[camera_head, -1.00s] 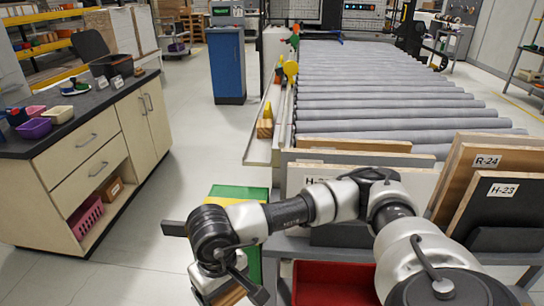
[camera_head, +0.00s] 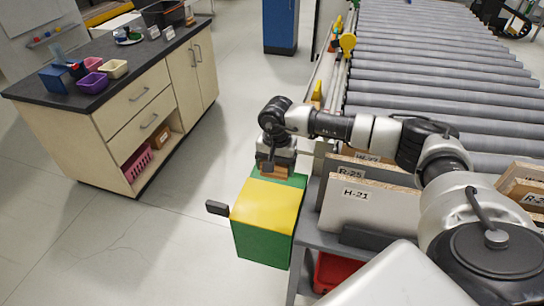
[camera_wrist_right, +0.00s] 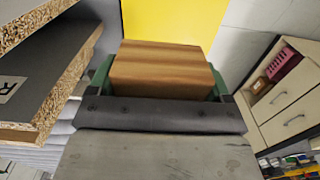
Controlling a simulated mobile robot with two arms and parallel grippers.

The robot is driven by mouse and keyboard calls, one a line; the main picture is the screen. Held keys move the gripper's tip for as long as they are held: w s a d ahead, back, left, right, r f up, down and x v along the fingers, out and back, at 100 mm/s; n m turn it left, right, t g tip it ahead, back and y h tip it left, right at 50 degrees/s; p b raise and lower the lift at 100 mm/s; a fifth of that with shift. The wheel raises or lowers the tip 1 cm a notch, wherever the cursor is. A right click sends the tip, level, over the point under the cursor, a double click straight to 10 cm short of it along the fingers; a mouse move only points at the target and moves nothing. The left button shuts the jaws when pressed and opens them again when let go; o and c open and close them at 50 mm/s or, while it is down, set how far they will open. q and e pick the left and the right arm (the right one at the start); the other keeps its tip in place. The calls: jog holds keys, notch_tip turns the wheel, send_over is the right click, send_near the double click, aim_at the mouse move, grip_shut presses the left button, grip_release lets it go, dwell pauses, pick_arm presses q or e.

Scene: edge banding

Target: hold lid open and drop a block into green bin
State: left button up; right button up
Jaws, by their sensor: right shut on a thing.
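The green bin (camera_head: 262,246) stands on the floor left of the rack. Its yellow lid (camera_head: 268,208) lies over the top and looks shut, with a dark tab (camera_head: 217,208) sticking out at the left. My right gripper (camera_head: 273,170) is above the back end of the bin, pointing down, shut on a wooden block (camera_head: 274,173). In the right wrist view the brown block (camera_wrist_right: 162,70) sits at the gripper, with the yellow lid (camera_wrist_right: 165,20) beyond it. The fingertips are mostly hidden by the block.
Board panels (camera_head: 365,207) stand upright in a rack just right of the bin, with a red tray (camera_head: 335,272) below. A roller conveyor (camera_head: 430,90) runs behind. A workbench with drawers (camera_head: 140,110) stands at the left, with clear floor between it and the bin.

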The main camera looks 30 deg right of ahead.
jog(key=shift+s+f, duration=0.15)
jog(key=shift+f, duration=0.2)
jog(key=shift+f+b, duration=0.35)
pick_arm(q)
jog(key=f+b, duration=0.2)
jog(key=f, duration=0.1)
jog(key=shift+w+d+f+b, duration=0.2)
jog(key=shift+d+f+b, duration=0.1)
jog(key=shift+f+b, duration=0.1)
pick_arm(e)
notch_tip(320, 180, down, 5)
jog(key=shift+f, duration=0.15)
pick_arm(q)
jog(key=shift+s+r, duration=0.1)
jog(key=shift+s, duration=0.05)
